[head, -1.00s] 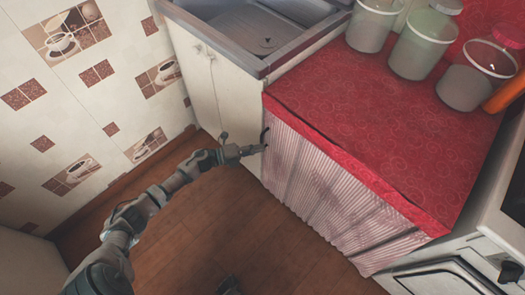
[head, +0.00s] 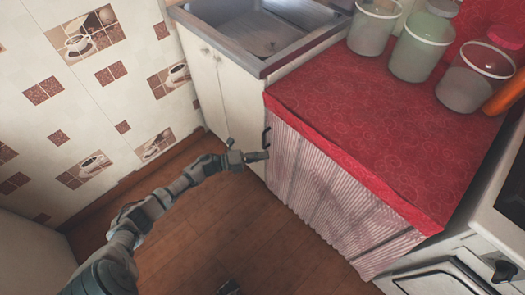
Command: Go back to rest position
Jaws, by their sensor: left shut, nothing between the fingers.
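My left arm reaches in from the lower left over the brown floor. My left gripper (head: 262,156) is shut and empty. It is in front of the left edge of the curtained cabinet, just below a dark curved handle (head: 266,137). I cannot tell whether the fingertips touch the cabinet.
The counter with a red patterned oilcloth (head: 370,120) carries several lidded jars (head: 412,55) at the back. A sink (head: 262,30) stands to its left and a white stove (head: 480,245) at lower right. A tiled wall (head: 90,110) is at left. The wooden floor (head: 270,240) is mostly clear.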

